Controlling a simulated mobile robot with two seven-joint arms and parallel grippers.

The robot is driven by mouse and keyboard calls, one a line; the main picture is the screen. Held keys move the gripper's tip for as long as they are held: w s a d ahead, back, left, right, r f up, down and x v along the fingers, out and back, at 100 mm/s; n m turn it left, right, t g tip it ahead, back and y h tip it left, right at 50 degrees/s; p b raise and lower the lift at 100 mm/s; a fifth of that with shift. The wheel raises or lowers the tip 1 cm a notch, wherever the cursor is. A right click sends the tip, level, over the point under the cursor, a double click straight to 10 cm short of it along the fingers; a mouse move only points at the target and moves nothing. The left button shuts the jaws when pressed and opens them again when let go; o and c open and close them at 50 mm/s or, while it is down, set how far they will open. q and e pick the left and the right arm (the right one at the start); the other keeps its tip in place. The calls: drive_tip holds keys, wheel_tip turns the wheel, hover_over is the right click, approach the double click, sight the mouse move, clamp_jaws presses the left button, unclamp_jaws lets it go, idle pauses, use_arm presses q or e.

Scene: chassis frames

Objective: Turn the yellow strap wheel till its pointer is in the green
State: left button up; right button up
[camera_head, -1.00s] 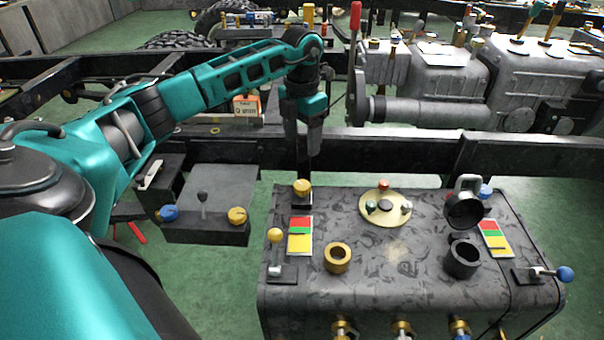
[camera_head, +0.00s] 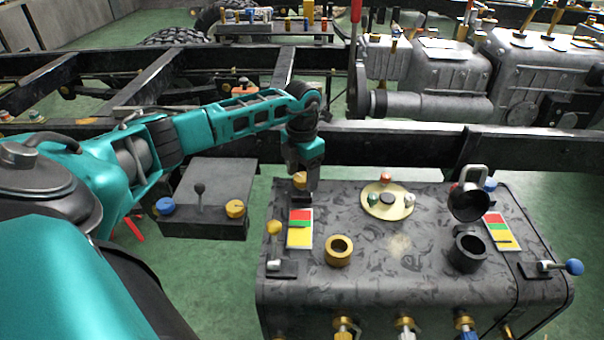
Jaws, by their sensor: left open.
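The yellow wheel (camera_head: 299,179) is a small round knob at the back left of the dark chassis box. A red, green and yellow gauge plate (camera_head: 300,236) lies just in front of it. I cannot make out clearly where its pointer stands. My left gripper (camera_head: 312,184) is open and points down right at the wheel, covering its right part. Whether the fingers touch the wheel or straddle it, I cannot tell. My right gripper is out of view.
A blue wheel (camera_head: 490,185) and second gauge (camera_head: 501,231) sit at the box's right. A round yellow plate (camera_head: 388,209) with small knobs, a brass ring (camera_head: 339,251), a lidded black cup (camera_head: 469,252) and a yellow-knobbed lever (camera_head: 274,229) stand nearby. A frame rail runs behind.

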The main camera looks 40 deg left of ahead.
use_arm(q)
drive_tip(key=shift+c, duration=0.5)
drive_tip(key=c, duration=1)
drive_tip(key=shift+o, duration=0.2)
drive_tip(key=shift+m, duration=0.3)
drive_tip(key=shift+m, duration=1.2)
drive_tip(key=shift+m+p, duration=0.4)
drive_tip(key=shift+m, duration=1.5)
drive_tip(key=o, duration=1.1)
drive_tip(key=shift+c, duration=0.2)
